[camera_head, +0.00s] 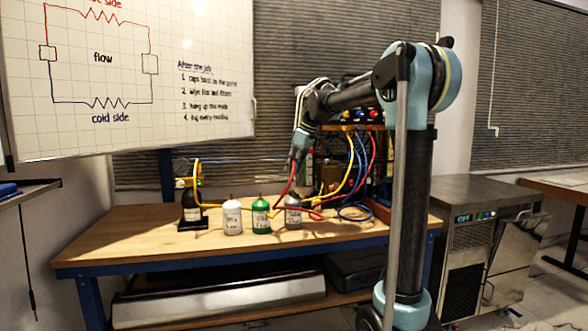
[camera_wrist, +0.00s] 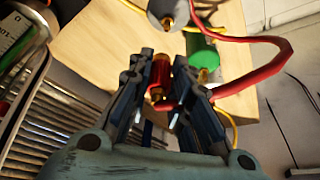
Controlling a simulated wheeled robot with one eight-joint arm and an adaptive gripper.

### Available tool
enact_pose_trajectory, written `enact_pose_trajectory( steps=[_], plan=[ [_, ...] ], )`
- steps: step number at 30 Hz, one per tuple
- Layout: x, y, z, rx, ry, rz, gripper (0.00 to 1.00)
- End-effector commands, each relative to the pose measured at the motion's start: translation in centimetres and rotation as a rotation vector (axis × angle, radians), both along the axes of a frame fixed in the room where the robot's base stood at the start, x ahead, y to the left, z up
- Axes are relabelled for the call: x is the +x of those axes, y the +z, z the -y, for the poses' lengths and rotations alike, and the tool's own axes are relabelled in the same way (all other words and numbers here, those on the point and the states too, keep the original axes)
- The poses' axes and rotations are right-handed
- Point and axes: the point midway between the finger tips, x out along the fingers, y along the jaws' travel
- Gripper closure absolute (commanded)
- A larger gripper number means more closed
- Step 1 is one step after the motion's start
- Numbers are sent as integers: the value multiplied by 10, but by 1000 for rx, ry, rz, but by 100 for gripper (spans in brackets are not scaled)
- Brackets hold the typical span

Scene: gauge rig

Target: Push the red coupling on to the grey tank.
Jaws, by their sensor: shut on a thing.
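My gripper (camera_wrist: 160,82) is shut on the red coupling (camera_wrist: 160,72), which sits between the two fingers in the wrist view. A red hose (camera_wrist: 253,76) runs off to the right there. The grey tank (camera_wrist: 162,9) shows at the top of the wrist view, with a brass fitting on top. In the head view the grey tank (camera_head: 293,214) stands upright on the bench, rightmost of three tanks. My gripper (camera_head: 297,158) is above it, pointing down, and apart from it. The coupling is too small to make out clearly in the head view.
A green tank (camera_head: 261,217) and a white tank (camera_head: 232,218) stand left of the grey tank. A dark gauge stand (camera_head: 191,207) with a yellow hose is further left. Coloured hoses hang from a rack (camera_head: 352,126) behind. The bench's front left (camera_head: 130,243) is clear.

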Motion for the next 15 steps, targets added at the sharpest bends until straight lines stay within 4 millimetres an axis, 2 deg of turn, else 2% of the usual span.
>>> enact_pose_trajectory(
  steps=[8,15],
  plan=[
    [-2,0,0,0,0,2,100],
    [-1,-16,0,0,1,2,100]
  ],
)
